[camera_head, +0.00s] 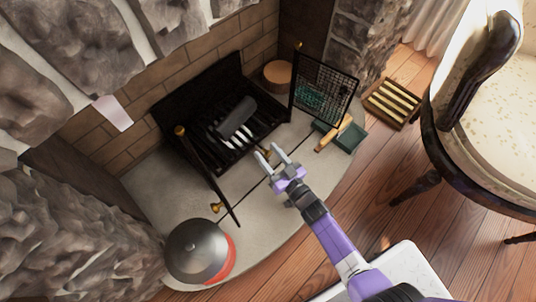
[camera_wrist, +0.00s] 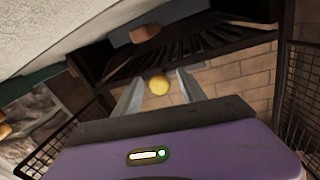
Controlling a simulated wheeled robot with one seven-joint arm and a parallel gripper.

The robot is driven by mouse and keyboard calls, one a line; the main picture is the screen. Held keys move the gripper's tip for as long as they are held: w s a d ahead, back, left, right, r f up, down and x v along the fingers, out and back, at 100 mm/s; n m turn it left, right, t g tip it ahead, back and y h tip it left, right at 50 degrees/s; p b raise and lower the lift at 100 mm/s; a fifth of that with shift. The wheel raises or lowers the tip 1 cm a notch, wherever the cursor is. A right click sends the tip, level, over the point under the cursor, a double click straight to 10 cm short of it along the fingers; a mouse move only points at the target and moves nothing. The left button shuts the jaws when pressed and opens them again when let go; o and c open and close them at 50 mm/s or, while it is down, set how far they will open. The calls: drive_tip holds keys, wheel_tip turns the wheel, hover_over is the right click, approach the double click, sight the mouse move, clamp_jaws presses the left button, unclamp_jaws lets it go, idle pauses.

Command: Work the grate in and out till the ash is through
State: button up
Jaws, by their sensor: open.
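The black fire grate (camera_head: 262,124) sits in the hearth at the upper middle of the head view. A dark log (camera_head: 236,117) lies on its bars, with pale streaks between the bars that may be ash. The grate's slats (camera_wrist: 185,42) also show at the top of the wrist view. A brass knob (camera_wrist: 158,85) shows between my gripper's fingers in the wrist view. My gripper (camera_head: 266,154) is open at the grate's front right, fingers pointing toward it. I cannot tell whether the fingers touch the knob.
A mesh screen (camera_head: 325,90) stands open at the right. A green dustpan (camera_head: 351,139) and a wooden-handled brush (camera_head: 335,132) lie beside it. A crate of sticks (camera_head: 393,102), a dark round-lidded pot (camera_head: 198,250) and an armchair (camera_head: 485,130) stand around. Bare stone hearth (camera_head: 270,225) lies in front.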

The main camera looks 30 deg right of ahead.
drive_tip(key=shift+w, duration=0.2)
drive_tip(key=shift+c, duration=0.5)
clamp_jaws()
idle(0.9)
